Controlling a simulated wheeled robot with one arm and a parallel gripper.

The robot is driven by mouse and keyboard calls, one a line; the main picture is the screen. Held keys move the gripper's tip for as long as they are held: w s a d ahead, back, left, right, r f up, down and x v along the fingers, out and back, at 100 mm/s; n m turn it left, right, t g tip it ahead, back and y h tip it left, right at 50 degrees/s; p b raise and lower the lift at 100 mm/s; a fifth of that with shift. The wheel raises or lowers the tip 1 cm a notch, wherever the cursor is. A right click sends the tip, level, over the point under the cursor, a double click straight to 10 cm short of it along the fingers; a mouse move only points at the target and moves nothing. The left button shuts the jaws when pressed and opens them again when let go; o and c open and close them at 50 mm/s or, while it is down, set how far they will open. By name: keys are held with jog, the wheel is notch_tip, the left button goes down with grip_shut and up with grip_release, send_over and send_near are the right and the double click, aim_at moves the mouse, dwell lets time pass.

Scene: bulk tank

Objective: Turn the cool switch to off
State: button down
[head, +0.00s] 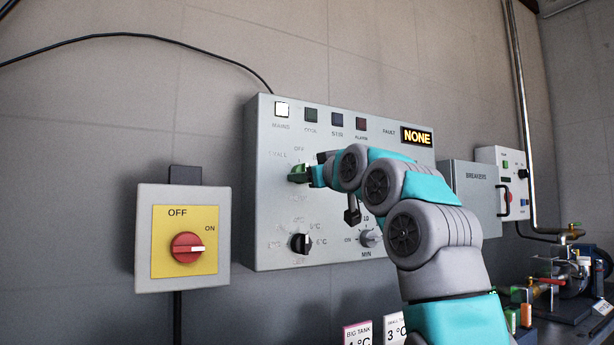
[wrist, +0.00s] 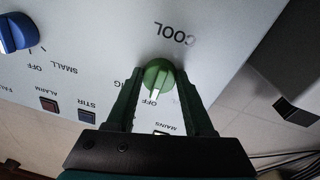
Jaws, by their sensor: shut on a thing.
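The cool switch is a green knob (wrist: 160,76) with a white pointer, under the word COOL in the upside-down wrist view. Its pointer lies at the OFF label. My gripper (wrist: 158,88) is shut on the knob, one dark finger on each side. In the head view the green knob (head: 298,173) shows at the left of the grey control panel (head: 262,225), and my gripper (head: 312,174) reaches it from the right. The fingers are hard to make out there.
A blue knob (wrist: 14,33) sits beside it in the wrist view. Below are a black knob (head: 300,243) and a grey knob (head: 370,238). The MAINS lamp (head: 282,109) is lit; the display (head: 416,137) reads NONE. A red-knobbed isolator (head: 187,247) stands left.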

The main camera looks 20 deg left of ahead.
dwell(0.3)
jog(key=shift+c, duration=1.4)
grip_release()
jog(key=b+v, duration=0.2)
jog(key=v, duration=0.5)
jog(key=shift+s+d, duration=0.3)
jog(key=shift+d, duration=0.05)
